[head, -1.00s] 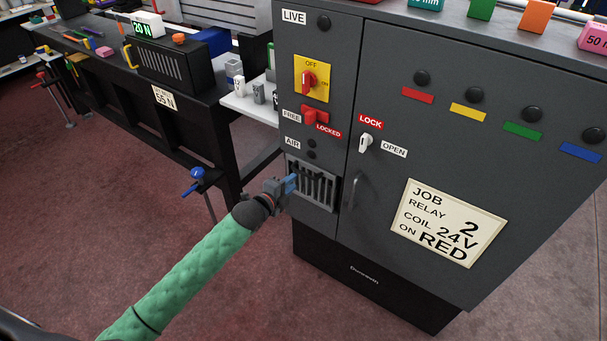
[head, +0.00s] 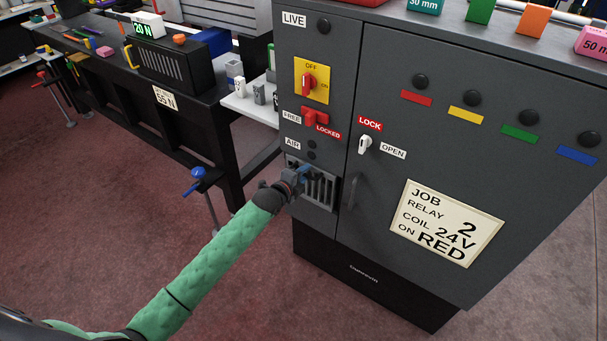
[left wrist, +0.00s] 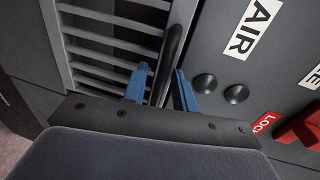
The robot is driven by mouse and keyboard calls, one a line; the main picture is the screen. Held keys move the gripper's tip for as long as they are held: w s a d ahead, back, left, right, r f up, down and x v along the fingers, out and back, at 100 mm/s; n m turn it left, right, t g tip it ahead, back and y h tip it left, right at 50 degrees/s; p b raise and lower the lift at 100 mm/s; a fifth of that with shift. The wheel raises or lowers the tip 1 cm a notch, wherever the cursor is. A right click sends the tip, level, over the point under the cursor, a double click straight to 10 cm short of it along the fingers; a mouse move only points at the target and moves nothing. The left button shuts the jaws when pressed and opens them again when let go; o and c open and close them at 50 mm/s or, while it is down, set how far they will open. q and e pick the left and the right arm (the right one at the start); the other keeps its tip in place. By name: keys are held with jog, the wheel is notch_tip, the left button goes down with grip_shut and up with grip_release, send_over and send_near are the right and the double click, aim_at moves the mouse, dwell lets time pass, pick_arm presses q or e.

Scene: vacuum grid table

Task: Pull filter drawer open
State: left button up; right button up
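The filter drawer (head: 320,194) is a grey slatted front low on the left side of the dark cabinet. Its slats (left wrist: 105,48) fill the upper left of the left wrist view. A dark bar handle (left wrist: 173,48) runs along the slatted front's edge. My left gripper (head: 303,172) is at the top of the drawer front, partly covering it. In the left wrist view its two blue fingers (left wrist: 160,87) are apart, with the handle's near end between them. Whether either finger touches the handle cannot be told. The drawer front looks flush with the cabinet. My right gripper is not in view.
Above the drawer are a red FREE/LOCKED switch (head: 314,118) and two dark AIR knobs (head: 311,149). A cabinet door handle (head: 352,190) stands close to the right. A black workbench with a blue-handled clamp (head: 198,176) is at left. The floor in front is clear.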

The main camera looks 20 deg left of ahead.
pick_arm(q)
grip_shut()
jog(key=shift+s, duration=0.1)
